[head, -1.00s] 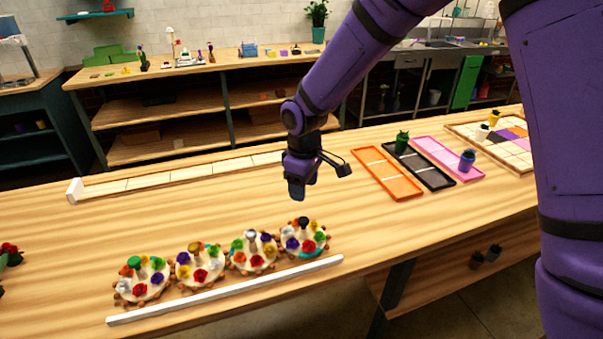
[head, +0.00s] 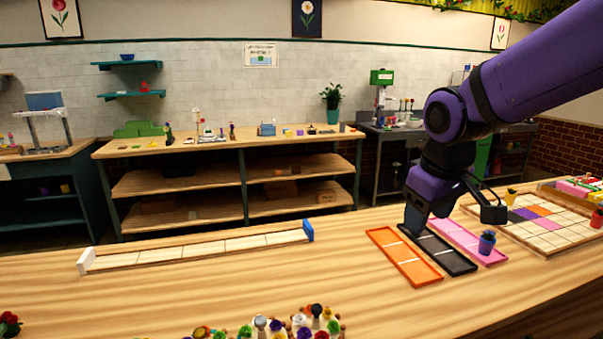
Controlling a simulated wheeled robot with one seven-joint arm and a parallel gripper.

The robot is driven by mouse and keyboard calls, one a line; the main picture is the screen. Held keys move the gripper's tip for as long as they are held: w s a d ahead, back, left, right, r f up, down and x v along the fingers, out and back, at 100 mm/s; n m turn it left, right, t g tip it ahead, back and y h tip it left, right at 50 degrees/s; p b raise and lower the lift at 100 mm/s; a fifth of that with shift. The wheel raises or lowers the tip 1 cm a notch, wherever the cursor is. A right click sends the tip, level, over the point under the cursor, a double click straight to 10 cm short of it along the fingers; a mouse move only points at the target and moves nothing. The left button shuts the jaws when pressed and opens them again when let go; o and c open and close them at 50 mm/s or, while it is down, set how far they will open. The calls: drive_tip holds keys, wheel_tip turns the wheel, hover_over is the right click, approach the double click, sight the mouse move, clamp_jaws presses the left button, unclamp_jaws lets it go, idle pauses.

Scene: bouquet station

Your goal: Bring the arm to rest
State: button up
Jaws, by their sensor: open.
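My purple arm reaches in from the upper right in the head view. My gripper (head: 412,226) points down over the far left end of the black tray (head: 443,252). It is open, and I see nothing between its fingers. Its exact height above the tray is hard to tell. The green pot seen on the black tray earlier does not show; the gripper may hide it.
An orange tray (head: 411,271) and a pink tray (head: 487,258) flank the black one. A blue pot (head: 487,243) stands on the pink tray. A tile board (head: 546,240) lies at right. Flower-filled rounds (head: 300,325) sit at the front edge. The table's middle is clear.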

drive_tip(key=s+d+r+m+t, duration=0.1)
drive_tip(key=s+d, duration=0.3)
drive_tip(key=s, duration=0.4)
drive_tip(key=s+d+r+m+t, duration=0.1)
drive_tip(key=s+d+r+m, duration=0.2)
drive_tip(key=s, duration=0.5)
drive_tip(key=shift+s+d+r+m, duration=0.25)
drive_tip(key=shift+d+r+m, duration=0.1)
drive_tip(key=shift+d+m, duration=0.55)
drive_tip(key=shift+d, duration=0.1)
